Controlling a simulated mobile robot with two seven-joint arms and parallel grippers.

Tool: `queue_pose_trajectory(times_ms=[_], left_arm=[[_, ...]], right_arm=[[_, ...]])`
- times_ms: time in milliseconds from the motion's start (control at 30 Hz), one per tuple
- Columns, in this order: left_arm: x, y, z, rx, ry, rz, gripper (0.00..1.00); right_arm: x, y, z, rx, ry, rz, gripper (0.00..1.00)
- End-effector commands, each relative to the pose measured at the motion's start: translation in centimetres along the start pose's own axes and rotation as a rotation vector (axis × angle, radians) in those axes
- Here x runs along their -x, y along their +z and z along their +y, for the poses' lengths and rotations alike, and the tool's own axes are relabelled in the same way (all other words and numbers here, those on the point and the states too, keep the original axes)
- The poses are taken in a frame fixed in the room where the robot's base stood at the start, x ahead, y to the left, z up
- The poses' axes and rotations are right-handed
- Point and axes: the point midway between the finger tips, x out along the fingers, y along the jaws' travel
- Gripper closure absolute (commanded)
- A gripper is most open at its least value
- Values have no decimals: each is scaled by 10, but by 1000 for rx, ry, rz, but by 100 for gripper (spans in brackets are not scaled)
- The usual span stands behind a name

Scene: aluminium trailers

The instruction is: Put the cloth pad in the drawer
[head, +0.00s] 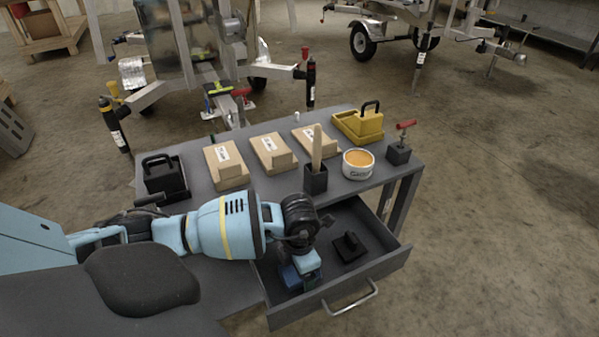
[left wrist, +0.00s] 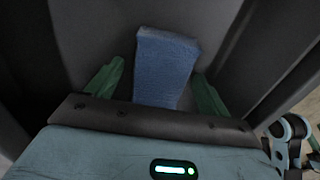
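The blue cloth pad (left wrist: 166,66) lies between the two green fingers of my left gripper (left wrist: 157,90) in the left wrist view, with a gap on each side. In the head view, my left gripper (head: 304,280) points down inside the open drawer (head: 375,265). A blue patch of the pad (head: 289,277) shows beside the fingers, low in the drawer; the gripper hides part of it. The fingers are apart and do not appear to press on the pad. My right gripper is not in view.
A black handled block (head: 349,246) also lies in the drawer. The grey workbench top (head: 255,195) carries several wooden blocks (head: 225,167), a black holder (head: 315,180) with a stick, a white tin (head: 358,164), a yellow handled block (head: 360,124) and a red-handled clamp (head: 399,150).

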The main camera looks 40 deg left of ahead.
Motion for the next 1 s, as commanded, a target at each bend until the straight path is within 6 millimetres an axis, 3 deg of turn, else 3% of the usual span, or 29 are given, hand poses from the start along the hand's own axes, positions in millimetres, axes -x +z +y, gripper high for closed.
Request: queue_pose_trajectory(times_ms=[367, 800, 1000], left_arm=[[12, 0, 1, 0, 1, -2, 20], [95, 1, 1, -1, 2, -4, 20], [117, 0, 0, 1, 1, -1, 20]], right_arm=[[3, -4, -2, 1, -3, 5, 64], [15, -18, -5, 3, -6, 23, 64], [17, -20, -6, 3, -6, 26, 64]])
